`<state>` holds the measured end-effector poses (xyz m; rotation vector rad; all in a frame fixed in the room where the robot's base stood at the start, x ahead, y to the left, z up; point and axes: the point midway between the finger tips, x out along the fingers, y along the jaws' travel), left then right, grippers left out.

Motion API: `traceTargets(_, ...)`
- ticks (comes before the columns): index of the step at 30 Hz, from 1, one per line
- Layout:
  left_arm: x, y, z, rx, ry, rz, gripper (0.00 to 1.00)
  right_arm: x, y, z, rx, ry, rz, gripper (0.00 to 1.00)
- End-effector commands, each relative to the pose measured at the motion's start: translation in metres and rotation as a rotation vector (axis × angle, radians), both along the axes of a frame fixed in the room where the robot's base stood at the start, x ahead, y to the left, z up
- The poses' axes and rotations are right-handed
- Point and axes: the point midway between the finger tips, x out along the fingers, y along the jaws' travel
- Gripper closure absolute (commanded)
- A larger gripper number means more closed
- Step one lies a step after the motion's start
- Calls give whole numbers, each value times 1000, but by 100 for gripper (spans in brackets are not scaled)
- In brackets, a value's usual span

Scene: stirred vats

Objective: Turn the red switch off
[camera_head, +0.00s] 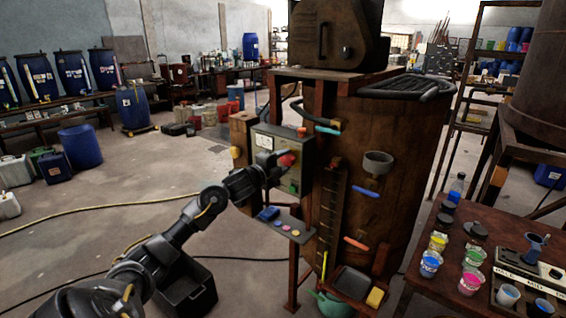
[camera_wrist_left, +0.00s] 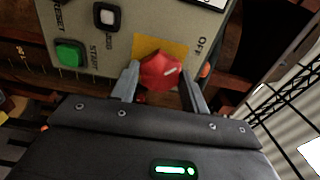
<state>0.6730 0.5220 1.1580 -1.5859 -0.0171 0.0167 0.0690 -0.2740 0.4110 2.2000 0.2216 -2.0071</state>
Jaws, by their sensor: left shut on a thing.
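The red switch (camera_head: 286,160) is a knob on the grey control panel (camera_head: 262,143), fixed to the side of the rusty brown vat. In the left wrist view the red switch (camera_wrist_left: 160,71) sits on a yellow plate, with the word OFF at its upper right. My left gripper (camera_head: 278,164) is at the panel, its fingers on both sides of the knob. In the left wrist view the left gripper (camera_wrist_left: 160,88) is shut on the red switch. The knob's lower part is hidden by the gripper. My right gripper is not in view.
A green START button (camera_wrist_left: 69,53) and a black-framed button (camera_wrist_left: 107,16) lie left of the knob. A small shelf (camera_head: 284,226) juts out below the panel. A table (camera_head: 408,277) with colored cups stands at right. The floor at left is largely open.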

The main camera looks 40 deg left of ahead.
Motion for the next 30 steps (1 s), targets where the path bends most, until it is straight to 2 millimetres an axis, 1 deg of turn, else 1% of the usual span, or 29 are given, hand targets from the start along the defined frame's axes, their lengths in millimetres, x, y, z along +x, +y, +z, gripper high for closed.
traceTargets(1,0,0,-1,-2,2,0,51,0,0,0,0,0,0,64)
traceTargets(5,0,0,-1,-1,1,0,34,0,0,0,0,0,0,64)
traceTargets(13,0,0,0,0,1,0,33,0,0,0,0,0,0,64)
traceTargets(16,-5,0,-2,2,1,0,33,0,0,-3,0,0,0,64)
traceTargets(20,-23,0,-4,4,1,0,33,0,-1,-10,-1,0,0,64)
traceTargets(24,-51,-1,-5,5,3,-1,33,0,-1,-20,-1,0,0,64)
traceTargets(30,-85,-2,-4,4,4,-1,33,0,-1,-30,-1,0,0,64)
